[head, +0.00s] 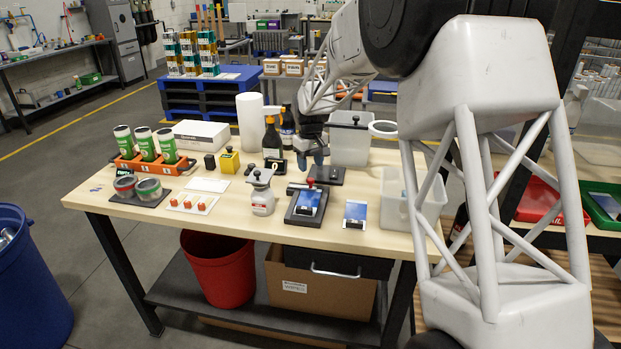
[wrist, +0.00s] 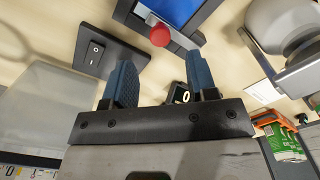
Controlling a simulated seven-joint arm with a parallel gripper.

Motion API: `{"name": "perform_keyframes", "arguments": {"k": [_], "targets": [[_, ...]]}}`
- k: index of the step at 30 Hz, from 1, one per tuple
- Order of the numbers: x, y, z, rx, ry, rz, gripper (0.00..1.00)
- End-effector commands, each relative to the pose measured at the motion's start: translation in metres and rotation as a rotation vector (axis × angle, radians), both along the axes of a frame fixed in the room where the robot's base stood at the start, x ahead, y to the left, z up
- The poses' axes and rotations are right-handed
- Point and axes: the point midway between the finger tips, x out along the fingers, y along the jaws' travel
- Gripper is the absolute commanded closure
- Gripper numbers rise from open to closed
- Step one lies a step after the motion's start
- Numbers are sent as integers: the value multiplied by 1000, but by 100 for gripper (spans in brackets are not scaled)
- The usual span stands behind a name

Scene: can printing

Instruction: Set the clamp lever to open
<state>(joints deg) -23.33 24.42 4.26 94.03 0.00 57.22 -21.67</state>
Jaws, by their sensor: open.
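The clamp fixture (head: 306,204) is a dark base with a blue plate on it, at the table's middle front. Its lever shows red parts with a knob (head: 310,182) at the back edge. In the wrist view the red knob (wrist: 160,36) sits beyond my fingertips, beside the dark frame and the blue plate (wrist: 178,10). My gripper (head: 318,155) hangs behind the fixture, above the table. Its two blue fingers (wrist: 162,78) are apart with nothing between them, and they do not touch the knob. Whether the lever stands open or closed is hard to tell.
A black plate with a small switch (wrist: 95,50) lies left of the fingers in the wrist view.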

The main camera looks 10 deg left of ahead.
Motion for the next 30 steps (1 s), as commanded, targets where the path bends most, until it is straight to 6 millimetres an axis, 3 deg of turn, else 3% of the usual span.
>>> {"name": "perform_keyframes", "arguments": {"k": [12,26,30], "targets": [[0,0,-48,-1,2,0,48],[0,0,-57,0,1,0,48],[0,0,-57,0,1,0,66]]}}
